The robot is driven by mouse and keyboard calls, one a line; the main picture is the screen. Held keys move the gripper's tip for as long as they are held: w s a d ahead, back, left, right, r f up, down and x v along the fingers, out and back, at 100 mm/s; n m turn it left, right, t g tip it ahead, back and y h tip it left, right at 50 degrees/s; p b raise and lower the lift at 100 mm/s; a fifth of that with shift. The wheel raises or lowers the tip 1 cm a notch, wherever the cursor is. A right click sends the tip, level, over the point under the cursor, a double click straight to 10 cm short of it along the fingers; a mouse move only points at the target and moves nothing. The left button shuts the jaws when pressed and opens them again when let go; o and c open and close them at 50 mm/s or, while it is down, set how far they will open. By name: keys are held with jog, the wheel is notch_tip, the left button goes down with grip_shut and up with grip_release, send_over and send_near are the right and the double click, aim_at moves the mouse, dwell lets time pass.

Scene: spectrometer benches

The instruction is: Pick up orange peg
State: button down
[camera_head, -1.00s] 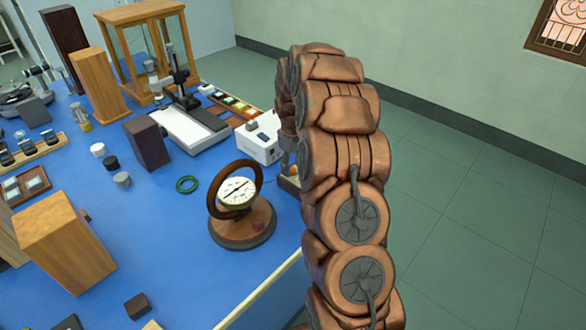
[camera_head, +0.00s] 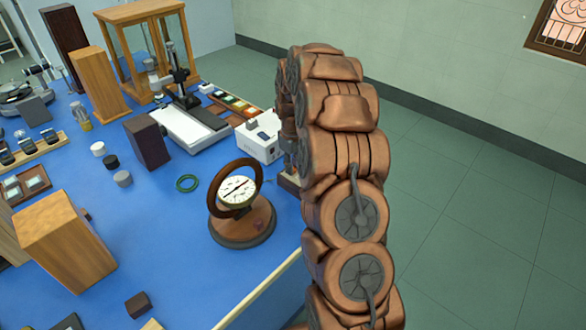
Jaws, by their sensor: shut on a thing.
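My arm rises along the right edge of the blue bench and bends over at the top. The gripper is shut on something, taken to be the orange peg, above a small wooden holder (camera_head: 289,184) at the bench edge. The arm hides the fingertips and most of the holder. No orange peg can be made out in this view.
A round dial instrument with an upright ring (camera_head: 241,228) stands left of my arm. The white box (camera_head: 262,141) stands close behind the gripper. A green ring (camera_head: 187,184) lies on the blue bench (camera_head: 165,240). Open floor (camera_head: 470,220) lies to the right.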

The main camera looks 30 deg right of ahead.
jog(key=shift+r+b, duration=0.85)
jog(key=shift+r, duration=0.8)
jog(key=s+a+r+b, duration=0.3)
jog(key=s+a, duration=0.6)
jog(key=s, duration=0.3)
jog(key=shift+s+a+r+b, duration=0.3)
jog(key=shift+a+r, duration=0.1)
jog(key=shift+r, duration=0.4)
